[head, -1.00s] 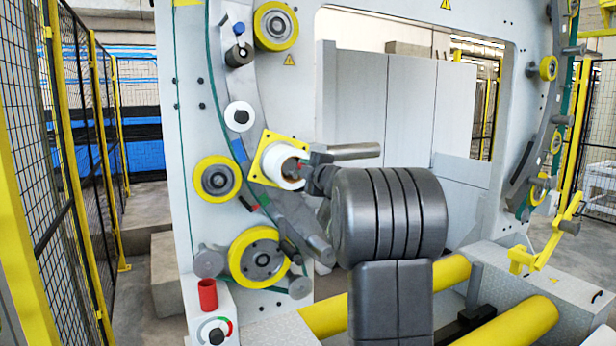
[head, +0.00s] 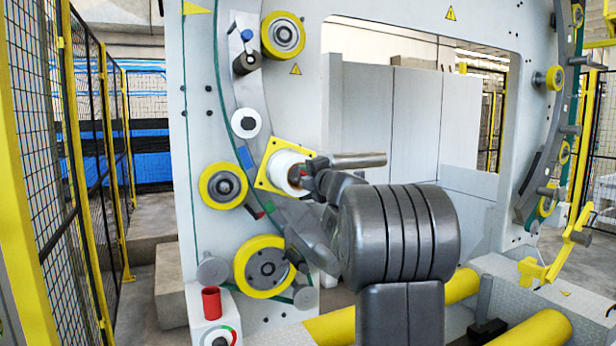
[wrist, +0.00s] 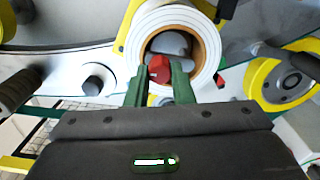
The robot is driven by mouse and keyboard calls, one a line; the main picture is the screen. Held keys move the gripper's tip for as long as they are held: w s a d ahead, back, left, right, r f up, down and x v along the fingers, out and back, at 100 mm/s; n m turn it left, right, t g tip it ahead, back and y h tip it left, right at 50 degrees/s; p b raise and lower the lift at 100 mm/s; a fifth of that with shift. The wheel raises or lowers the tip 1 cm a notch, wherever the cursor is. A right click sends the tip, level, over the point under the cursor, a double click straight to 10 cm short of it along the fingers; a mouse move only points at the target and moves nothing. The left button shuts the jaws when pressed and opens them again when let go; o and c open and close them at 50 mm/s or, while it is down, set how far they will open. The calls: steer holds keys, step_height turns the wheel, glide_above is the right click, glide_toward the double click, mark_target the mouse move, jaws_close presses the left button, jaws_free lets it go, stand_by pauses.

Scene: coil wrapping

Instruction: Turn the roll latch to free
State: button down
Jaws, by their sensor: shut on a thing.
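The white roll (head: 281,168) sits on a yellow square plate (head: 272,183) on the ring of the machine. It also shows in the wrist view (wrist: 144,31), with a brown core around a grey hub (wrist: 172,46). The red roll latch (wrist: 159,69) is at the front of this hub. My gripper (wrist: 159,76) has its two green fingers on either side of the latch and is shut on it. In the head view my dark arm reaches in from the lower right, and my wrist largely hides the latch and the fingertips.
Yellow-rimmed wheels (head: 223,185) and a larger one (head: 262,266) stand close to the roll. A red cup (head: 211,303) and a dial (head: 216,336) are below. Yellow rollers (head: 541,338) lie at the lower right. A mesh fence (head: 88,130) stands at the left.

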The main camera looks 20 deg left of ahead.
steer(key=c, duration=1.3)
jaws_free()
steer(key=shift+o, duration=0.2)
steer(key=shift+s, duration=0.1)
steer(key=b+v, duration=0.2)
steer(key=v, duration=1.1)
steer(key=shift+s+d, duration=0.2)
steer(key=shift+d, duration=0.1)
steer(key=shift+a, duration=0.1)
steer(key=p+x, duration=0.2)
steer(key=x, duration=1.1)
steer(key=shift+w+a, duration=0.25)
steer(key=shift+w, duration=0.05)
